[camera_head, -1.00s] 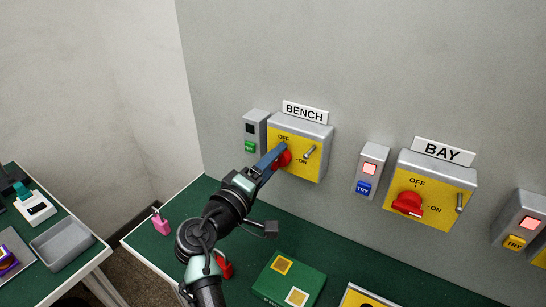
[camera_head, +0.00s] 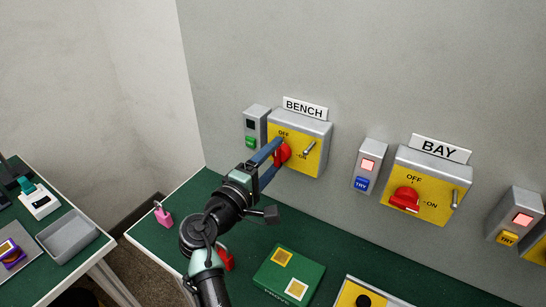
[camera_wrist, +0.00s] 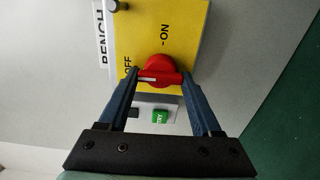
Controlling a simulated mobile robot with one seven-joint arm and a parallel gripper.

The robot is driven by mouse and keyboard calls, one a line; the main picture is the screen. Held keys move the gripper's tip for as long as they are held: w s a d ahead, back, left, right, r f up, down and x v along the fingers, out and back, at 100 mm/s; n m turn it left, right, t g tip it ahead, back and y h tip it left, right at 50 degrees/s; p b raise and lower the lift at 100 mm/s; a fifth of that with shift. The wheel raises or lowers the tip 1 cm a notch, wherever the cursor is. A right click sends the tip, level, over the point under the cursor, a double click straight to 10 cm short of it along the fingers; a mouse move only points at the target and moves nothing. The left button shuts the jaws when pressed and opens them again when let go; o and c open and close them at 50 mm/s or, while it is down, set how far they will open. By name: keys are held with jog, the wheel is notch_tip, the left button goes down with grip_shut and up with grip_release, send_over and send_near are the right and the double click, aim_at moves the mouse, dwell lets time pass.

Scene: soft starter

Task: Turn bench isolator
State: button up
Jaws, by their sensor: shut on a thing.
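The bench isolator is a yellow-faced grey box (camera_head: 314,150) on the wall under a BENCH sign (camera_head: 305,107). Its red rotary handle (camera_head: 283,154) sits between OFF and ON marks. In the wrist view the handle (camera_wrist: 158,70) lies between my fingertips, its white mark pointing toward OFF. My gripper (camera_wrist: 161,78) is shut on the handle, one finger on each side; it also shows in the head view (camera_head: 277,157). The fingers partly cover the handle and the box's left side in the head view.
A small box with a dark window and green button (camera_head: 250,142) adjoins the isolator. The BAY isolator (camera_head: 428,190) and its blue-button box (camera_head: 368,168) are to the right. A pink padlock (camera_head: 163,216), red item (camera_head: 227,259) and green box (camera_head: 288,275) lie on the bench below.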

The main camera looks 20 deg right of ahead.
jog(key=shift+f, duration=0.1)
jog(key=o, duration=1.1)
jog(key=shift+o, duration=0.2)
jog(key=b+v, duration=0.1)
jog(key=v, duration=1.2)
